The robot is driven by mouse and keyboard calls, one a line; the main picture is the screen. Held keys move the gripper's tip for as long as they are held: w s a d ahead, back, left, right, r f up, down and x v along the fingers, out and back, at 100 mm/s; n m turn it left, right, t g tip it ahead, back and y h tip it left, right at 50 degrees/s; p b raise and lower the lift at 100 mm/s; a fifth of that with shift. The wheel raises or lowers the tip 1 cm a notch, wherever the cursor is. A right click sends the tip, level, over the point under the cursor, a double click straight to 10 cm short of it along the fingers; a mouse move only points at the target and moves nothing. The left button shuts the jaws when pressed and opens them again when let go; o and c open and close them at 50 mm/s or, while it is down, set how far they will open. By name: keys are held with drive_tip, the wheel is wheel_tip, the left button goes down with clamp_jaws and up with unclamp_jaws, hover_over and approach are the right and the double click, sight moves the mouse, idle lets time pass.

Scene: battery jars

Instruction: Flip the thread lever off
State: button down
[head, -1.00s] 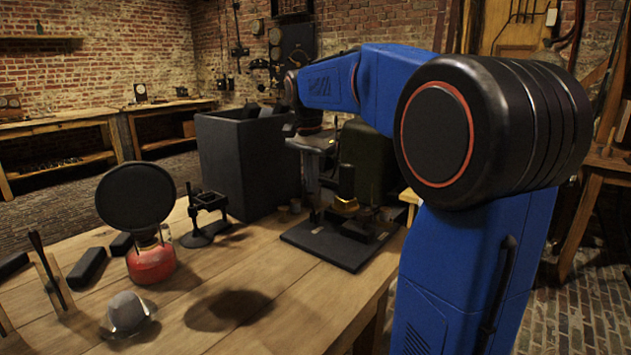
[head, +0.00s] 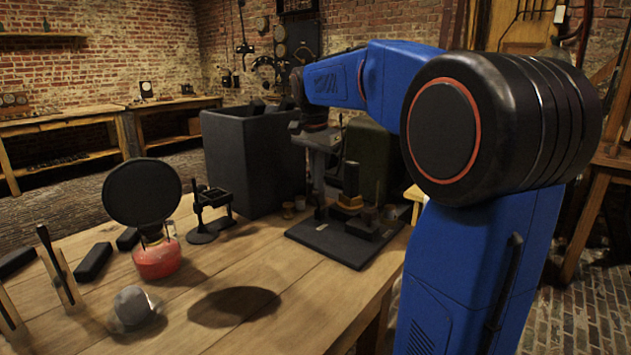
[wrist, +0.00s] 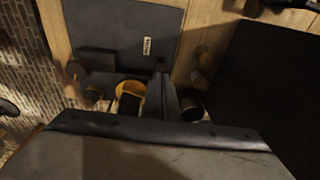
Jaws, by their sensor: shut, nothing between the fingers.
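A dark flat baseplate (head: 330,245) lies near the right end of the wooden table, and it also shows in the wrist view (wrist: 115,28). A dark post in a yellow collar (head: 349,202) stands on it; the yellow collar shows near the middle of the wrist view (wrist: 130,88). A small white mark (wrist: 147,45) lies on the plate. I cannot tell which part is the thread lever or how it is set. My gripper (wrist: 165,92) is shut and empty, pointing down beside the yellow collar. In the head view my gripper (head: 319,190) is above the plate's back edge, small and dark.
A large dark bin (head: 245,165) stands behind the plate. A small black stand (head: 208,215), a red-based lamp with a black disc (head: 155,258) and a grey dome (head: 132,307) are further left. The table's front middle is clear apart from a shadow.

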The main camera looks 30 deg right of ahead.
wheel_tip(320, 180, up, 13)
drive_tip(key=d, duration=0.3)
idle(0.4)
drive_tip(key=shift+s+f, duration=0.1)
drive_tip(key=shift+s, duration=0.05)
